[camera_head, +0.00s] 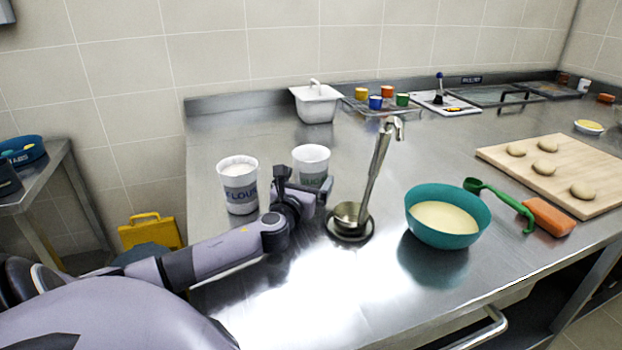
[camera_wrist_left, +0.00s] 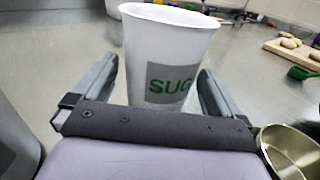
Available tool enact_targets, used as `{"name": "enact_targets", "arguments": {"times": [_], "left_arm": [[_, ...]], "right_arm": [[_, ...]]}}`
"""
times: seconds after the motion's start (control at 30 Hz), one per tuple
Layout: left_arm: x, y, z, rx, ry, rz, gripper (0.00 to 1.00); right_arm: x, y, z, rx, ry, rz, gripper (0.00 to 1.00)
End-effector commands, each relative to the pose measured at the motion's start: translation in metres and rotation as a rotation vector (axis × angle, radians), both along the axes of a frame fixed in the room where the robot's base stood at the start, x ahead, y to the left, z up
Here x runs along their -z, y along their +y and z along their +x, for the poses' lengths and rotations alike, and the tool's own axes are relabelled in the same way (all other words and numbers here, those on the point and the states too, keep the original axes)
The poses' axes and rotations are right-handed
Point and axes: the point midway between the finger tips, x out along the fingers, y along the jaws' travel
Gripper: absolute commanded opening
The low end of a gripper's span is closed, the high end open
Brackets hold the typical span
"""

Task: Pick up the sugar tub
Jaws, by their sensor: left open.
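The sugar tub (camera_head: 311,160) is a white tub with a grey label and green letters, upright on the steel counter. My left gripper (camera_head: 306,185) is in front of it and hides its lower part in the head view. In the left wrist view the sugar tub (camera_wrist_left: 165,50) stands between the two open fingers of my left gripper (camera_wrist_left: 158,88). I cannot tell whether either finger touches it. The right gripper is not in view.
A flour tub (camera_head: 239,190) stands just left of the sugar tub. A ladle in a stand (camera_head: 350,222) is close on the right. A teal bowl (camera_head: 446,236) of pale batter is farther right. A white container (camera_head: 316,104) is behind. The counter's front middle is clear.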

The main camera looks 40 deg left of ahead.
Motion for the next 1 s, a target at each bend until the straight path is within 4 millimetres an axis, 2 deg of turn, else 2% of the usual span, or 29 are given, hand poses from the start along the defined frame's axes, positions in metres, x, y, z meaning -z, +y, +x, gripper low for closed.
{"name": "enact_targets", "arguments": {"times": [0.23,0.57,0.6,0.73,1.0], "left_arm": [[0.0,0.01,0.024,0.0,0.0,-0.001,1.0],[0.0,0.012,0.028,0.001,0.0,0.0,1.0],[0.0,0.012,0.028,0.001,0.001,0.0,0.94],[0.0,0.012,0.028,0.001,0.001,0.0,0.51],[-0.002,0.012,0.028,0.0,-0.001,0.001,0.51]], "right_arm": [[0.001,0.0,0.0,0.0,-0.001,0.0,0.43],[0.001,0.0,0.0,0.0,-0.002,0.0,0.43],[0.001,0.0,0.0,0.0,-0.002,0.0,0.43],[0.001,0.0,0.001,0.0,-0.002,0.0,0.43],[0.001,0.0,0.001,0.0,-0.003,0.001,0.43]]}}
